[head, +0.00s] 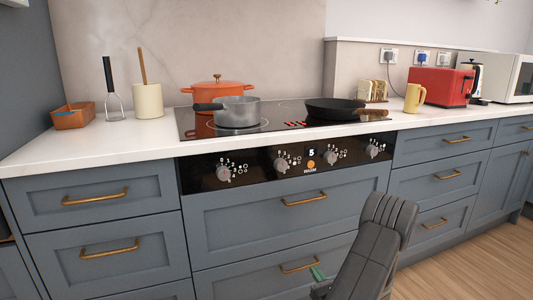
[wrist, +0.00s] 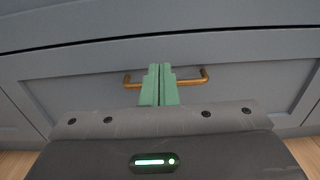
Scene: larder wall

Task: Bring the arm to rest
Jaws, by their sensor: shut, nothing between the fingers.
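My gripper (wrist: 160,70) shows in the wrist view with its two green fingers together and nothing between them. It points at a blue-grey drawer front with a brass handle (wrist: 190,82). The fingertips overlap the handle in the picture; I cannot tell whether they touch it. In the head view my dark grey arm (head: 375,250) rises at the lower right in front of the drawers. A bit of green finger (head: 318,273) shows beside it, near the lower brass handle (head: 300,267). The rest of the gripper is hidden or out of frame.
The white worktop (head: 90,148) carries a hob with a grey saucepan (head: 238,113), an orange pot (head: 218,90) and a black frying pan (head: 335,109). A red toaster (head: 440,86) stands at right. The drawers look shut. Wooden floor (head: 475,262) is clear at lower right.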

